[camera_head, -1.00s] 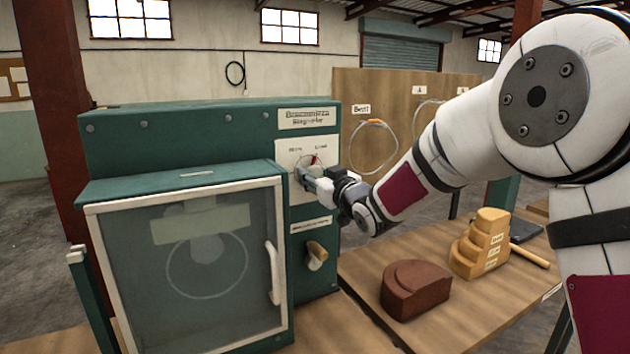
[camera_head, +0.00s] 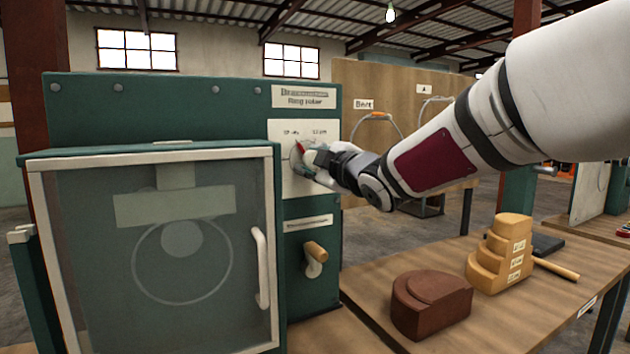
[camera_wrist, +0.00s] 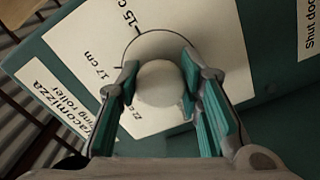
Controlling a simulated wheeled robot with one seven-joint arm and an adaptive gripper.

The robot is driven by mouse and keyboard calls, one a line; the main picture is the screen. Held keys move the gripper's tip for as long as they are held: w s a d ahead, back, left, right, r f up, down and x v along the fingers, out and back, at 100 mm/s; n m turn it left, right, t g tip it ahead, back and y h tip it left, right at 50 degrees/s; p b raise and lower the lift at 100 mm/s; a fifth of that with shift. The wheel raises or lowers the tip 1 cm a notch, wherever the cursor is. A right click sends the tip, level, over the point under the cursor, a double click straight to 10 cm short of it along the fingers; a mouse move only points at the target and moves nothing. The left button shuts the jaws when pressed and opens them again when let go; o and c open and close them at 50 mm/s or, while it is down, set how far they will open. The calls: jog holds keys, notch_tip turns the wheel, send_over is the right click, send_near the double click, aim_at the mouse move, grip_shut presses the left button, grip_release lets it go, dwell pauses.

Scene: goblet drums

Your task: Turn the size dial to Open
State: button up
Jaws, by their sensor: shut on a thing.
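The size dial (camera_head: 297,156) is a pale dial on a white label plate, on the upper right of the green machine's front. In the head view, its red pointer leans up and to the left; the scale lettering is too small to read. My gripper (camera_head: 311,165) is at the dial from the right and partly hides it. In the wrist view, my gripper (camera_wrist: 160,88) has its teal-padded fingers on either side of the round pale knob (camera_wrist: 160,82). The scale there shows "17 cm" and "15 c"; the rest is covered, and no Open mark is readable.
The machine's glazed door (camera_head: 165,250) with a white handle (camera_head: 262,268) is left of the dial. A wooden-knobbed crank (camera_head: 315,255) is below the dial. A brown stepped block (camera_head: 430,310) and a tan stepped block (camera_head: 500,255) stand on the wooden table (camera_head: 545,305).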

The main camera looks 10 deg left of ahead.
jog(key=n+b, duration=0.5)
jog(key=shift+f+n+b, duration=0.2)
jog(key=shift+n+b, duration=0.1)
jog(key=shift+b, duration=0.05)
jog(key=n+b, duration=0.3)
jog(key=n, duration=0.2)
jog(key=shift+a+r+n+b, duration=0.1)
jog(key=shift+r+n+b, duration=0.05)
jog(key=shift+n+b, duration=0.25)
jog(key=o, duration=1.2)
jog(key=shift+r, duration=0.1)
jog(key=v, duration=1.2)
